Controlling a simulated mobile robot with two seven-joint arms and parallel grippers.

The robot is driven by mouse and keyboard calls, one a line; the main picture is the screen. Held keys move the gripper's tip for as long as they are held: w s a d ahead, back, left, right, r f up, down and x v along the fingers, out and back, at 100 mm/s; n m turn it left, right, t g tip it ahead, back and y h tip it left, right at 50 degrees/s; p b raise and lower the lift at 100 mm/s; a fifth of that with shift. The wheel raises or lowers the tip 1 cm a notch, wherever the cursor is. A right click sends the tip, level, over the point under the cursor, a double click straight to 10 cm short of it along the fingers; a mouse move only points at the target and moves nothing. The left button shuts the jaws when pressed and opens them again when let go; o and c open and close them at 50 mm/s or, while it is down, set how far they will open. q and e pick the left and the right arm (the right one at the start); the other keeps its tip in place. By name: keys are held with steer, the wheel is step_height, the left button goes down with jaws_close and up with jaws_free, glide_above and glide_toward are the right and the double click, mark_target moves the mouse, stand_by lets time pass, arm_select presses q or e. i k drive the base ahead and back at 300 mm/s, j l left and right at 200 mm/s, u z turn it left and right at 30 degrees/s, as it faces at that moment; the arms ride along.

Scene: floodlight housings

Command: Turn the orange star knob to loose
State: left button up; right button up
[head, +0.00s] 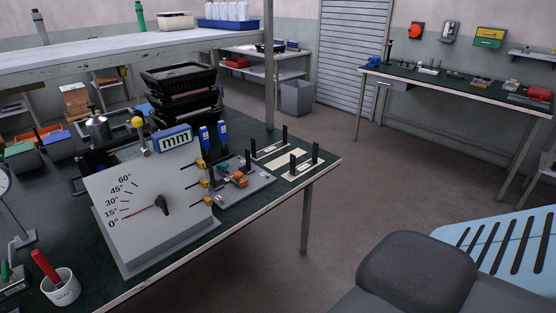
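A small orange part (238,180), perhaps the orange star knob, sits on a grey fixture plate (262,186) near the right end of the dark green workbench. It is too small to make out a star shape or any loose or tight marking. A teal part (223,167) sits just behind and left of it. Neither of my grippers is in view, and nothing touches the orange part.
A grey angle-dial panel (135,190) with a black pointer knob (162,203) stands left of the fixture. Brass-coloured fittings (204,184) stick out between them. Black posts (292,164) stand to the right. Stacked black crates (180,85) stand behind. Floor beyond the bench's right end (340,160) is clear.

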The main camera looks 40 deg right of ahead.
mark_target(238, 175)
steer(key=i+l+z, duration=0.45)
steer(key=i+l, duration=0.25)
steer(key=l, duration=0.2)
steer(key=i+l+z, duration=0.45)
steer(key=i+l, duration=0.15)
steer(key=i, duration=0.25)
